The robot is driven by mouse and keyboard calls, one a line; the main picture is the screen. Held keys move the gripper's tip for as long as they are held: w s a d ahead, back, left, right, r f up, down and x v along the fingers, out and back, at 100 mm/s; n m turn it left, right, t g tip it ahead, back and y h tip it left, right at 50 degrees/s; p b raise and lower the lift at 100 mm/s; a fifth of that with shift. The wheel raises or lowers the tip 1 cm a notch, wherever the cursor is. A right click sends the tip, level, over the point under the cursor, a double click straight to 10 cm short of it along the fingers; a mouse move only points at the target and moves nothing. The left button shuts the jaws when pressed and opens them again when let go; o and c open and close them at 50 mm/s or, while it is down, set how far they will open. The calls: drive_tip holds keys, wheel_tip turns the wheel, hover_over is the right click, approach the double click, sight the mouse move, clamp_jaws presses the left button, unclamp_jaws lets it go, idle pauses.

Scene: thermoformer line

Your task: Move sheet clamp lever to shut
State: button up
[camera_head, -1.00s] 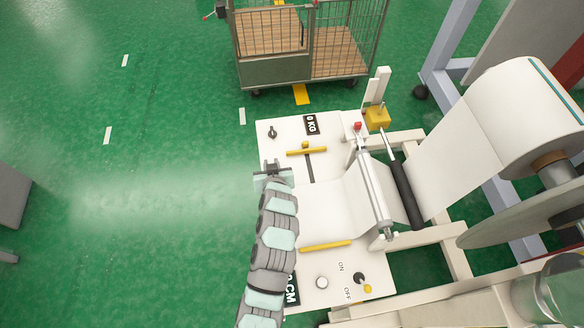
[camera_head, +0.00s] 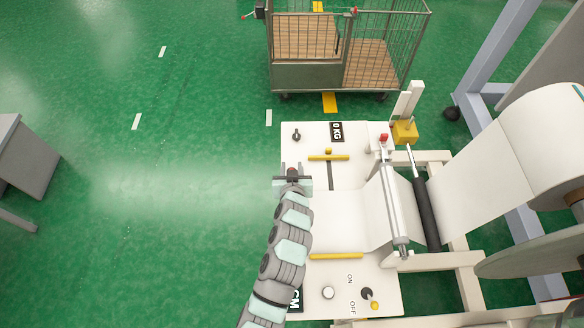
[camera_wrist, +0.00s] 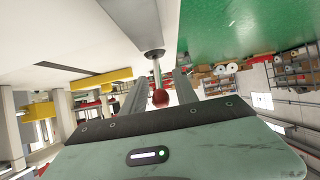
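A lever with a metal rod and a red ball knob (camera_wrist: 160,97) stands out from a round metal base (camera_wrist: 151,54) on the white machine panel in the wrist view. I take it to be the sheet clamp lever. My gripper (camera_wrist: 162,75) is open, with one finger on each side of the rod and knob and a small gap visible on both sides.
Yellow bars (camera_head: 328,157) lie across the panel. A black knob (camera_head: 296,135) and an ON/OFF switch (camera_head: 367,293) are on it too. A roller (camera_head: 393,210) and sheet roll (camera_head: 490,150) stand to the right. Open green floor (camera_head: 130,210) lies left.

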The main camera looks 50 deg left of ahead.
drive_tip(key=shift+o, duration=0.2)
drive_tip(key=v, duration=1.1)
drive_tip(key=shift+w, duration=0.15)
idle(0.7)
